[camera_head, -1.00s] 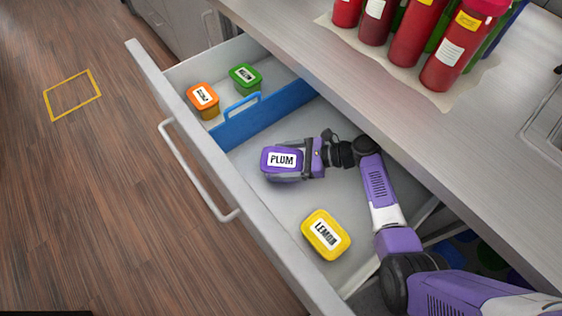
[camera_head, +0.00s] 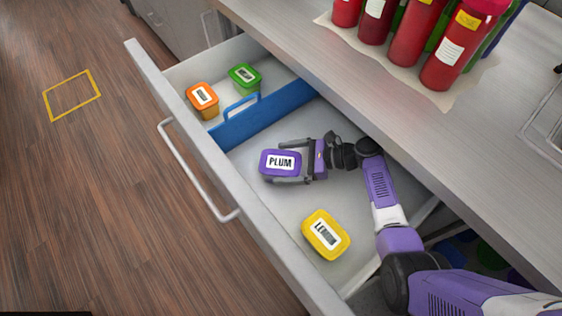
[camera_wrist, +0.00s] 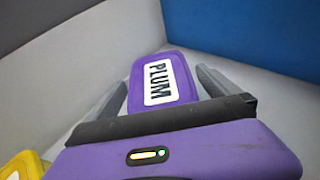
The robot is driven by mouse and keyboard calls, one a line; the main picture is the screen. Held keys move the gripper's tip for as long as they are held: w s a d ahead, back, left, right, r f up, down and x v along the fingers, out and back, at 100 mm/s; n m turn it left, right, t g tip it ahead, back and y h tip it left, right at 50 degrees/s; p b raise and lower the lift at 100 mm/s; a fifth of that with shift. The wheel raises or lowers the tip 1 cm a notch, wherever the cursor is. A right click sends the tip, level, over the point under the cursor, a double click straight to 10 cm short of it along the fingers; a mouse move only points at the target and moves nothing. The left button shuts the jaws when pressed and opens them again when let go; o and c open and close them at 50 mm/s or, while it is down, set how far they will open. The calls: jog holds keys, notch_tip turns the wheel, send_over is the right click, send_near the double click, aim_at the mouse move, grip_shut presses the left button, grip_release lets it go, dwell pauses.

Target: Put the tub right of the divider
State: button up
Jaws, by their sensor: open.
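A purple tub labelled PLUM (camera_head: 281,162) sits in the open drawer, in the section in front of the blue divider (camera_head: 262,114). In the wrist view the purple tub (camera_wrist: 162,80) lies between the two fingers, with a gap visible on its right side. My gripper (camera_head: 291,161) is open around it, its fingers spread on either side. The divider also shows as a blue wall at the upper right of the wrist view (camera_wrist: 255,35). A yellow tub labelled LEMON (camera_head: 326,235) stands in the same section, nearer my arm.
Beyond the divider stand an orange tub (camera_head: 202,99) and a green tub (camera_head: 245,78). The drawer's front wall (camera_head: 215,165) runs close to the purple tub. Red bottles (camera_head: 455,50) stand on the counter above. A yellow square (camera_head: 72,95) marks the floor.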

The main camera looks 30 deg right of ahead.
jog(key=v, duration=0.6)
dwell(0.5)
